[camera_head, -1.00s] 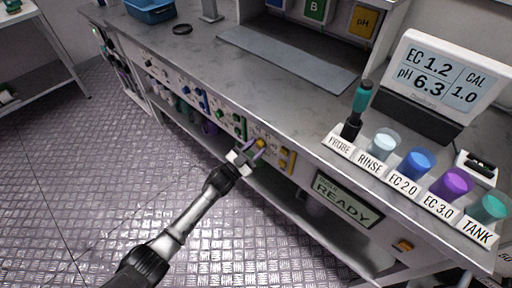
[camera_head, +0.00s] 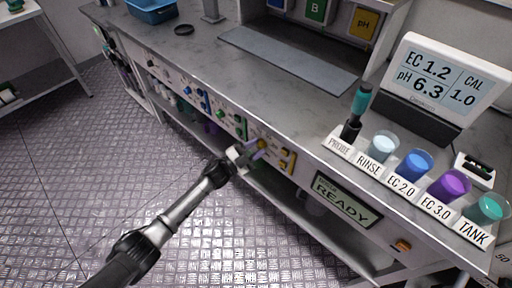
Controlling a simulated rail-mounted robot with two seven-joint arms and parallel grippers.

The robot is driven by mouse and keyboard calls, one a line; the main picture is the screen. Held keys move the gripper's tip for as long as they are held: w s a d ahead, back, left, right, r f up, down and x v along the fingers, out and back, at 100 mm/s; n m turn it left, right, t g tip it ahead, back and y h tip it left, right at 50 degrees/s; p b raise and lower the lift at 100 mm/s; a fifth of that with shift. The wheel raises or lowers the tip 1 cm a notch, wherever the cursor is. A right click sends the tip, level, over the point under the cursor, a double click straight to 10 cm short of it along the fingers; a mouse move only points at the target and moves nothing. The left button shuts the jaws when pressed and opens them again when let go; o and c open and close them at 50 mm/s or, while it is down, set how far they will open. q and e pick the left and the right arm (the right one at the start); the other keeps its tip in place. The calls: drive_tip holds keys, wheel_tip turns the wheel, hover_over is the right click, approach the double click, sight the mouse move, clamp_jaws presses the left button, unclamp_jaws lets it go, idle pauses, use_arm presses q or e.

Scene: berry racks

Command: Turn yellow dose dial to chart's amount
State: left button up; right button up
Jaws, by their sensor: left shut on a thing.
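The yellow dose dial (camera_head: 262,144) sits on the yellow-marked panel on the front of the bench. My left gripper (camera_head: 254,153) is at that dial, with its fingers closed around it. The fingers hide part of the dial, and its setting is too small to read. No chart with a dose amount can be made out. My right gripper does not show.
Blue (camera_head: 203,100) and green (camera_head: 221,114) dial panels lie left of the yellow one. A READY display (camera_head: 343,199) is to its right. On the bench top stand a meter (camera_head: 443,80), a probe (camera_head: 357,108) and several labelled cups.

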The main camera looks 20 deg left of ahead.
use_arm(q)
drive_tip(key=o, duration=0.9)
drive_tip(key=p+v, duration=0.3)
drive_tip(key=v, duration=1)
drive_tip(key=shift+s+a, duration=0.3)
drive_tip(key=shift+f, duration=0.1)
